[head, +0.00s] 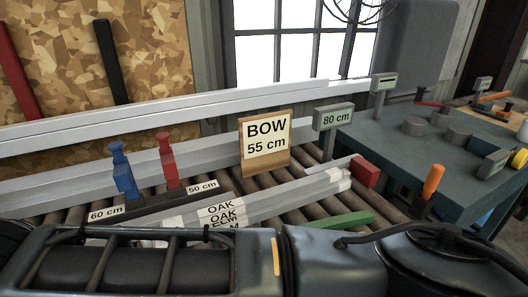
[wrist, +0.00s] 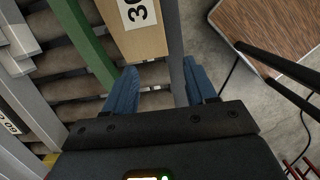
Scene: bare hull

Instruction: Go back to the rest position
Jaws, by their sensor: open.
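My gripper (wrist: 160,88) shows in the wrist view with its two blue fingers spread apart. Nothing is seen between the fingertips but rollers and a grey rail (wrist: 175,60) below. A pale wooden piece (wrist: 138,40) with a partly cut-off number label lies beyond the fingers, and a green bar (wrist: 82,42) lies to its left. My dark arm spans the bottom of the head view. The gripper itself is not seen there.
In the head view, a roller conveyor holds labelled OAK bars (head: 265,207), a BOW 55 cm sign (head: 266,142), blue (head: 123,172) and red (head: 168,162) clamps, and a green bar (head: 338,224). A blue-grey workbench (head: 425,150) stands right. A brown tabletop (wrist: 275,35) is in the wrist view.

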